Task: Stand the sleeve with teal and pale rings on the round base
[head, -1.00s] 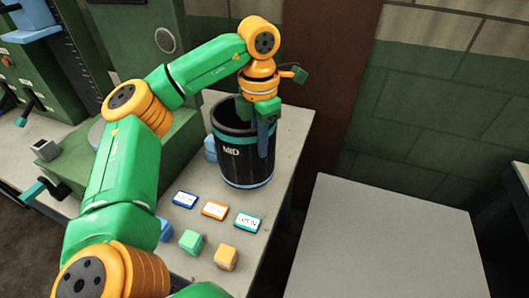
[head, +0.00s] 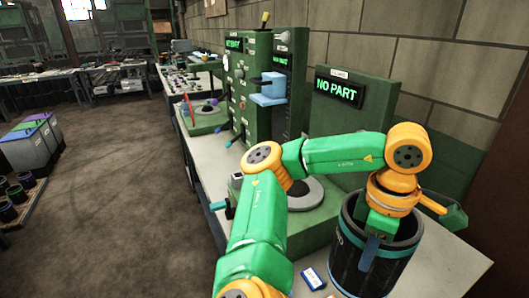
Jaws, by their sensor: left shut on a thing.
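A large dark, open-topped sleeve (head: 398,268) with a teal ring near its rim stands upright at the lower right; the picture's bottom edge cuts it off. My left gripper (head: 370,248) points down at its rim and is shut on its wall, one blue finger outside. I cannot tell whether the sleeve rests on the bench or hangs just above it. A round grey base (head: 303,192) sits on a green machine block behind and left of the sleeve, partly hidden by my left arm. My right gripper is out of view.
A green panel reading NO PART (head: 340,91) rises behind the base. A small blue-edged card (head: 313,278) lies on the bench (head: 455,268) left of the sleeve. Another machine with a round plate (head: 206,109) stands farther along. Floor at left is open beside bins (head: 35,150) and a pallet of sleeves.

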